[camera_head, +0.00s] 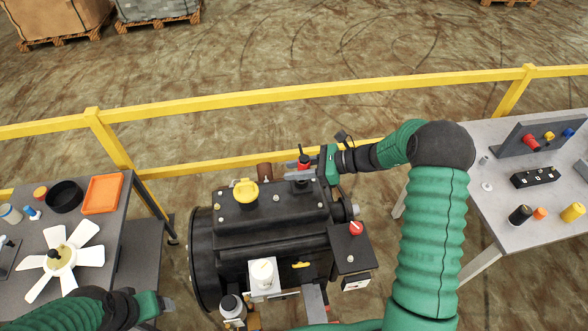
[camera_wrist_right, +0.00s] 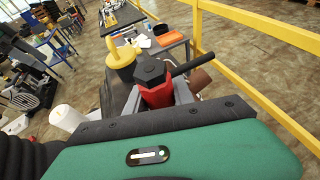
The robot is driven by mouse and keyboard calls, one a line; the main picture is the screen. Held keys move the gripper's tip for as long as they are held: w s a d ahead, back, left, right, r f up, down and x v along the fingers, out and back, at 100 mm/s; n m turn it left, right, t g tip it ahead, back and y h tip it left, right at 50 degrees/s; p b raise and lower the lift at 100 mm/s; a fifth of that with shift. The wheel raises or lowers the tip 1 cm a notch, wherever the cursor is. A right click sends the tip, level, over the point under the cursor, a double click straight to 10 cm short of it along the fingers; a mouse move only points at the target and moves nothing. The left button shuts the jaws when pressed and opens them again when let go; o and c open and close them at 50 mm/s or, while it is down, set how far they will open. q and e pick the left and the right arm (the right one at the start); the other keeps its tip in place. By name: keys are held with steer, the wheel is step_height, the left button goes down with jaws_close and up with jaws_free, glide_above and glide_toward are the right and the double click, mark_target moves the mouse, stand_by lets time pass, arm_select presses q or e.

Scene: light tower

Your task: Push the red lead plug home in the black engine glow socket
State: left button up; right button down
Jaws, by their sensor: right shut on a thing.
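The red lead plug (camera_head: 304,161) stands upright at the back right of the black engine (camera_head: 265,235). It has a black hexagonal cap with a black lead stub, clear in the right wrist view (camera_wrist_right: 157,95). My right gripper (camera_head: 302,173) reaches in from the right and is shut on the plug, with its grey fingers on both sides in the wrist view. The black glow socket is hidden below the plug and fingers, so I cannot tell how deep the plug sits. My left gripper (camera_head: 165,304) is at the lower left, away from the engine; its jaws are unclear.
A yellow cap (camera_head: 245,191) and a white filter (camera_head: 263,272) stand on the engine. A yellow rail (camera_head: 250,97) runs behind. The left table holds a white fan (camera_head: 62,258) and an orange tray (camera_head: 102,194). The right table (camera_head: 485,215) holds a plug panel and loose caps.

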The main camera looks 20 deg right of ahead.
steer(key=shift+a, duration=0.15)
steer(key=shift+f, duration=0.1)
steer(key=shift+f, duration=0.1)
steer(key=shift+f+b, duration=0.35)
steer(key=shift+b, duration=0.05)
steer(key=shift+f, duration=0.1)
steer(key=shift+f, duration=0.2)
steer(key=shift+f+b, duration=0.1)
steer(key=shift+b, duration=0.2)
steer(key=shift+f, duration=0.35)
steer(key=shift+f+b, duration=0.2)
steer(key=shift+b, duration=0.15)
